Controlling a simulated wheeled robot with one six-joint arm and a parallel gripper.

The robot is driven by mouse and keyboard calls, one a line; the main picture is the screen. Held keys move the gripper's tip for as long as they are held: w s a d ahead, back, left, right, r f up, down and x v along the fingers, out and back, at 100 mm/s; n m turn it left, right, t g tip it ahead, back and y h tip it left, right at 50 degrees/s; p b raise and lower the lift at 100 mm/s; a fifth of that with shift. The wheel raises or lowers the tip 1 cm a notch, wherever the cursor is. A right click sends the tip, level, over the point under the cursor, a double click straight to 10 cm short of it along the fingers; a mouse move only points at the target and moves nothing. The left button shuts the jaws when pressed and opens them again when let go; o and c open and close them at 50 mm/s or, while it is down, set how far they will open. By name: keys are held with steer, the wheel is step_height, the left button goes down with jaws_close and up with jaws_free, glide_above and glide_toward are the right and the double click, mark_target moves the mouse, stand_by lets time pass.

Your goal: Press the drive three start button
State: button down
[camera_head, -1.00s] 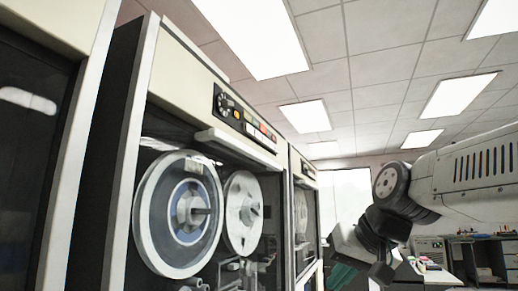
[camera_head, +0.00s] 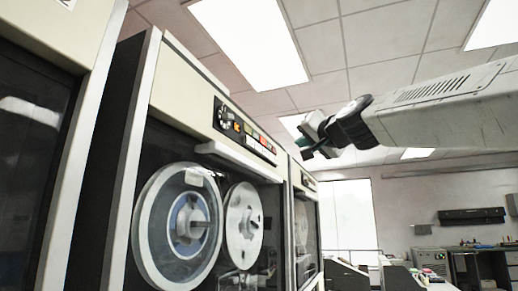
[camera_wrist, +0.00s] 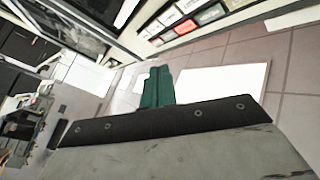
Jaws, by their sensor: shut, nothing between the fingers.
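A tape drive cabinet (camera_head: 190,98) stands at the left of the head view, with two reels behind its window. Its upper control panel (camera_head: 245,132) carries a dark dial and a row of coloured buttons; no drive number is readable. I cannot tell which is the start button. My gripper (camera_head: 301,144) is shut and empty, raised right of the panel and apart from it. Its green fingers (camera_wrist: 157,84) show in the wrist view.
A handle-like ledge (camera_head: 236,155) juts out below the panel. Another tape drive (camera_head: 304,215) stands further back. A dark cabinet (camera_head: 35,150) is at the far left. Desks with equipment (camera_head: 480,262) are at the far right. The air between my gripper and the panel looks clear.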

mark_target(261, 148)
stand_by(0.3)
steer(key=w+a, duration=0.3)
steer(key=a, duration=0.5)
steer(key=shift+a, duration=0.15)
steer(key=shift+a, duration=0.1)
stand_by(2.0)
steer(key=shift+w+a, duration=0.15)
steer(key=shift+a, duration=0.15)
steer(key=shift+w+a, duration=0.15)
steer(key=shift+a, duration=0.35)
stand_by(0.7)
steer(key=shift+d, duration=0.15)
steer(key=shift+s+d, duration=0.3)
steer(key=shift+d, duration=0.45)
steer(key=shift+s+d, duration=0.3)
steer(key=shift+d, duration=0.5)
steer(key=shift+s+d, duration=0.25)
steer(key=shift+d, duration=0.5)
steer(key=shift+s+d, duration=0.3)
steer(key=shift+d, duration=0.5)
